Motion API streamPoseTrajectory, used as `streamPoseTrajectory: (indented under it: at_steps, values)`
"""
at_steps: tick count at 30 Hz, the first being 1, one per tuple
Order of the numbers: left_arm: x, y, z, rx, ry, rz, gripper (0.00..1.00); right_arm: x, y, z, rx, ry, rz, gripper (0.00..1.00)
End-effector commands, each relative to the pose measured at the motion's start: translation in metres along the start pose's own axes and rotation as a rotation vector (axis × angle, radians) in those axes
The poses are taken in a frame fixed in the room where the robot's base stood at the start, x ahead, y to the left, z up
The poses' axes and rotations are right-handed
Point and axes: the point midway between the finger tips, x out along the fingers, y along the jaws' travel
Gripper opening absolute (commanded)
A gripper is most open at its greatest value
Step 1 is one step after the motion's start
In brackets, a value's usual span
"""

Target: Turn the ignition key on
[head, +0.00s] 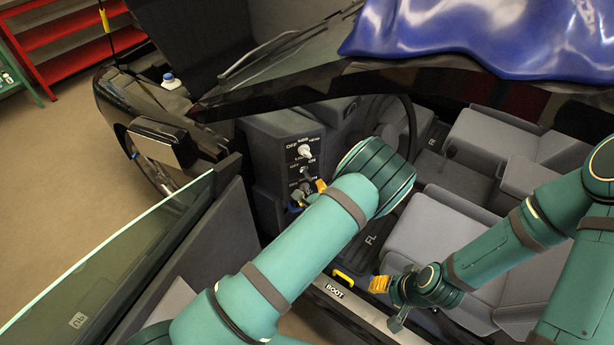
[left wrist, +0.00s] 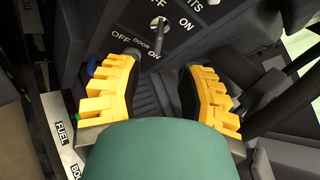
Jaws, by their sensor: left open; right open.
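A dark dashboard panel (head: 291,131) with OFF and ON markings stands left of the steering wheel. It carries a white knob (head: 305,151) on top and a small grey lever (head: 304,170) below. In the left wrist view a grey lever (left wrist: 158,28) stands between OFF and ON markings. I cannot tell for certain which control is the ignition key; the lower panel is partly hidden by my left gripper. My left gripper (head: 309,191) is open and empty just in front of the lower panel. My right gripper (head: 380,289) is open, low over the front seat side.
The steering wheel rim (head: 411,125) is close to the right of my left arm. The open door with its glass (head: 115,262) is on the left. A sill marked BOOT (head: 338,294) has a yellow handle (head: 343,278). Grey seats (head: 440,240) fill the right.

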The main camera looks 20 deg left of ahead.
Motion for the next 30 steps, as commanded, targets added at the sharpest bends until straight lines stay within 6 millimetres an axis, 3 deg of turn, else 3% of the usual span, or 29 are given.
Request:
streamPoseTrajectory:
  at_steps: [9,15,29,30]
  values:
    - [0.063,0.002,-0.001,0.000,-0.002,0.001,0.39,0.009,0.003,0.004,-0.003,-0.008,-0.001,0.47]
    - [0.089,0.001,-0.001,-0.001,0.000,0.002,0.39,0.012,0.004,0.006,-0.004,-0.012,-0.001,0.47]
    - [0.099,0.001,0.000,0.000,0.000,0.003,0.42,0.013,0.005,0.007,-0.004,-0.014,-0.001,0.47]
    - [0.099,0.001,0.000,0.000,0.000,0.003,0.28,0.013,0.005,0.007,-0.004,-0.014,-0.001,0.47]
